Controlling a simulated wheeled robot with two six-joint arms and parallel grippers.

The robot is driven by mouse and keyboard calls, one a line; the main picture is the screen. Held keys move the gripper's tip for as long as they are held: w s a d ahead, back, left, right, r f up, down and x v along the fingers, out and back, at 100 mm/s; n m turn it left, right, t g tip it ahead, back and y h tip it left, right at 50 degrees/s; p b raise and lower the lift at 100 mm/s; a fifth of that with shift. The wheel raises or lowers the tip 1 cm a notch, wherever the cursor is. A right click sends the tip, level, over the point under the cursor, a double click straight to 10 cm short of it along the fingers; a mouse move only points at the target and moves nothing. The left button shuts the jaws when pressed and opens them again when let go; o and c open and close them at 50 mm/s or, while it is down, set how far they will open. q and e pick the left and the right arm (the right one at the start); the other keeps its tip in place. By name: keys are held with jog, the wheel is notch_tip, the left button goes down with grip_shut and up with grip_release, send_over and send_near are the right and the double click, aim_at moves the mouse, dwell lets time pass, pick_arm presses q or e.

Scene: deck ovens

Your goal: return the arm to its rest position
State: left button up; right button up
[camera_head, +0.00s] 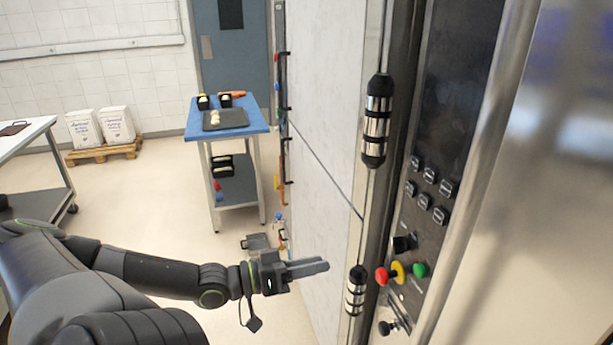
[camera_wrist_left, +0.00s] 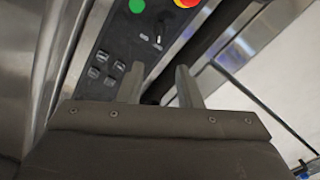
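My left arm (camera_head: 165,277) reaches in from the left in the head view, roughly level. Its gripper (camera_head: 318,267) points right toward the oven's control panel (camera_head: 441,90), short of the red knob (camera_head: 382,276) and green button (camera_head: 420,270). In the left wrist view the two fingers of the left gripper (camera_wrist_left: 158,88) stand apart with nothing between them. The green button (camera_wrist_left: 136,6) and several dark switches (camera_wrist_left: 103,70) show beyond the fingers. My right gripper is not in view.
A steel door handle (camera_head: 490,130) runs along the oven front at the right. A blue-topped cart (camera_head: 245,124) with a dark tray stands behind the arm. A white table (camera_head: 22,135) is at the left, and sacks on a pallet (camera_head: 100,153) stand by the wall. The floor between is clear.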

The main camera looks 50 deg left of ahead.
pick_arm(q)
jog(key=shift+s+a, duration=0.15)
jog(key=shift+s, duration=0.3)
dwell(0.4)
jog(key=s+a+f+g+y, duration=0.1)
jog(key=a+f+y, duration=0.6)
jog(key=a+f, duration=0.75)
jog(key=s+f+n+g+y+b, duration=0.1)
jog(key=s+f+g+y, duration=0.15)
jog(key=s+f, duration=0.75)
jog(key=s+f+g+y+b, duration=0.15)
jog(key=f+g, duration=0.25)
jog(key=f, duration=1.5)
jog(key=s+d+f+g+h, duration=0.1)
jog(key=s+d+f+g, duration=0.1)
jog(key=s+d+f, duration=0.3)
jog(key=s+d+f+m+g+h, duration=0.1)
jog(key=s+d+f+g, duration=0.2)
jog(key=d, duration=0.8)
jog(key=s+d+f+m+g+h, duration=0.1)
jog(key=s+d+f+g, duration=0.2)
jog(key=s+d+f, duration=0.5)
notch_tip(320, 180, down, 3)
jog(key=shift+f, duration=0.1)
